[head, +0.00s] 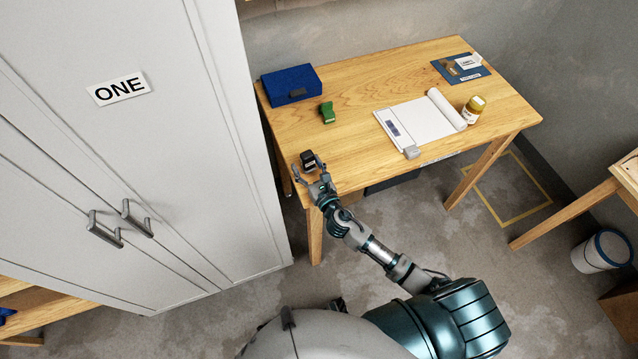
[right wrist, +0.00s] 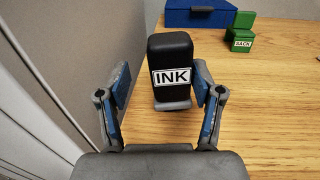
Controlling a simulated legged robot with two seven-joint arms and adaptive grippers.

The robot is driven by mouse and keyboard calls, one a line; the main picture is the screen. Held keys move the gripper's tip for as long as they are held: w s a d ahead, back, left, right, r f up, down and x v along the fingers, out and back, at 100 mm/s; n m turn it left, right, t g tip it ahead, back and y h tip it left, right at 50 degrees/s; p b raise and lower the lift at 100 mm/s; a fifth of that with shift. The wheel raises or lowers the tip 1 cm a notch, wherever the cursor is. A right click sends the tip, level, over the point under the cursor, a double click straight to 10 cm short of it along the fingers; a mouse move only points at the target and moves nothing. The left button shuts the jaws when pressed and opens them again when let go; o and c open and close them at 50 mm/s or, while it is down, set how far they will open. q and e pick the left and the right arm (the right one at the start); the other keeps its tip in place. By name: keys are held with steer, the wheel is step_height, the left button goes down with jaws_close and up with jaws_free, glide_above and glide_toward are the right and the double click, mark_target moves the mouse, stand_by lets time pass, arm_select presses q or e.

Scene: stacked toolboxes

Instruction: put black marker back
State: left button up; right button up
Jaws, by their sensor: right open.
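A black block (head: 309,161) with a grey base stands at the front left corner of the wooden table. In the right wrist view this black block (right wrist: 170,55) is upright and has a white label reading INK. No other black marker is plain to see. My right gripper (head: 308,172) is open at that corner. In the right wrist view its blue-padded fingers (right wrist: 162,85) stand apart, with the block between and just beyond them. The left finger is clear of it; the right finger is close, and I cannot tell if it touches. My left gripper is not in view.
A grey cabinet (head: 150,60) stands close on the left.

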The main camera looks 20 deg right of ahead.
steer(key=s+d+b, duration=0.1)
steer(key=s+d, duration=0.1)
steer(key=s, duration=1.6)
steer(key=s+d+f+m+g+h, duration=0.1)
steer(key=s+d+f+m+g, duration=0.15)
steer(key=f+m, duration=0.65)
steer(key=s+d+f+m+g+h, duration=0.1)
steer(key=d+f+m+g+h, duration=0.25)
steer(key=f, duration=0.85)
steer(key=s+d+f+m+g+y, duration=0.1)
steer(key=s+d+f+m+g, duration=0.15)
steer(key=f+m, duration=0.7)
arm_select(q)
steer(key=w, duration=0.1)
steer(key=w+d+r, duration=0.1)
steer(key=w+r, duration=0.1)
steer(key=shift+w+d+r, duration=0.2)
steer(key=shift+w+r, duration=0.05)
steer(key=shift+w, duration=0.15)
arm_select(e)
steer(key=s+a+f+m+g, duration=0.2)
steer(key=s+f+m+g, duration=0.2)
steer(key=s+f+m, duration=0.2)
steer(key=s+a+f+m+g+y, duration=0.1)
steer(key=s+a+f+m+g, duration=0.1)
steer(key=s+f+m, duration=0.5)
steer(key=s+f+g, duration=0.1)
steer(key=s+f, duration=0.2)
steer(key=shift+f+g, duration=0.35)
steer(key=shift+f, duration=0.05)
